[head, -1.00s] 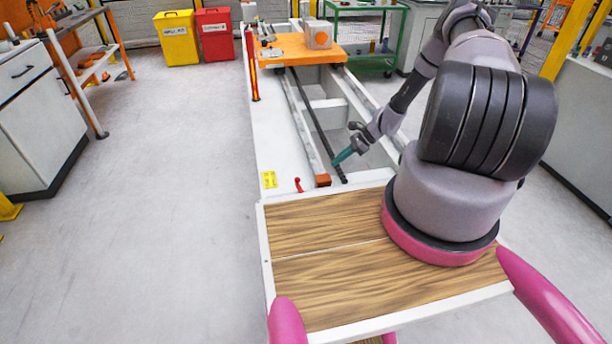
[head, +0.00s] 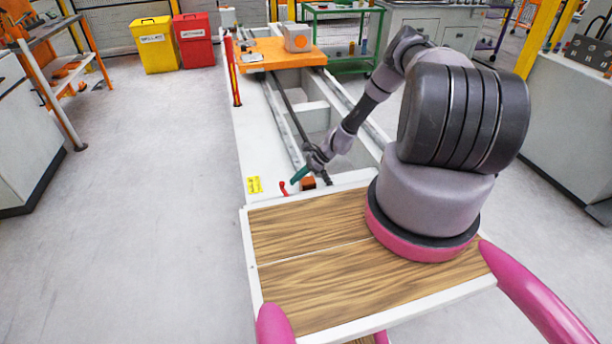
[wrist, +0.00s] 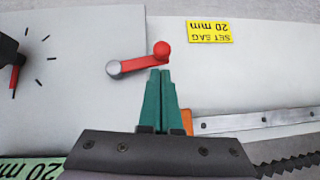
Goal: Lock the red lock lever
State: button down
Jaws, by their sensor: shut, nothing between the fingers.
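The red lock lever (head: 283,188) stands on the white bed near its front end. In the wrist view the lever (wrist: 138,63) has a grey pivot at its left and a red ball knob at its right end. My gripper (head: 293,181) has teal fingers and is shut and empty. In the wrist view the fingertips (wrist: 160,72) point at the lever, just below the ball knob. I cannot tell whether they touch it.
A yellow label (wrist: 209,31) reading "SET SAG 20 min" lies right of the lever. A black dial (wrist: 8,62) is at the left. An orange block (head: 308,183) sits beside the rail. An orange carriage (head: 270,53) stands farther back.

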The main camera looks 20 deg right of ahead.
aim_at(281, 182)
jog(key=shift+w+a, duration=0.1)
jog(key=shift+a, duration=0.5)
jog(key=shift+w+a+n+g, duration=0.1)
jog(key=shift+a+n+g, duration=0.2)
jog(key=shift+n, duration=0.2)
jog(key=a+n+g, duration=0.2)
jog(key=n, duration=0.1)
jog(key=a+n+g+h, duration=0.1)
jog(key=a+n+g, duration=0.1)
jog(key=n, duration=0.1)
jog(key=shift+w+g, duration=0.1)
jog(key=shift+g, duration=0.3)
jog(key=shift+s+a+n+g+h, duration=0.5)
jog(key=shift+a+n+g+h, duration=0.35)
jog(key=shift+n, duration=0.7)
jog(key=shift+s+a+n+g+h, duration=0.55)
jog(key=shift+n+h, duration=0.45)
jog(key=shift+n, duration=0.5)
jog(key=shift+s+a+n+g+h, duration=0.5)
jog(key=shift+a+n+g+h, duration=0.35)
jog(key=shift+n, duration=0.7)
jog(key=shift+s+d, duration=0.1)
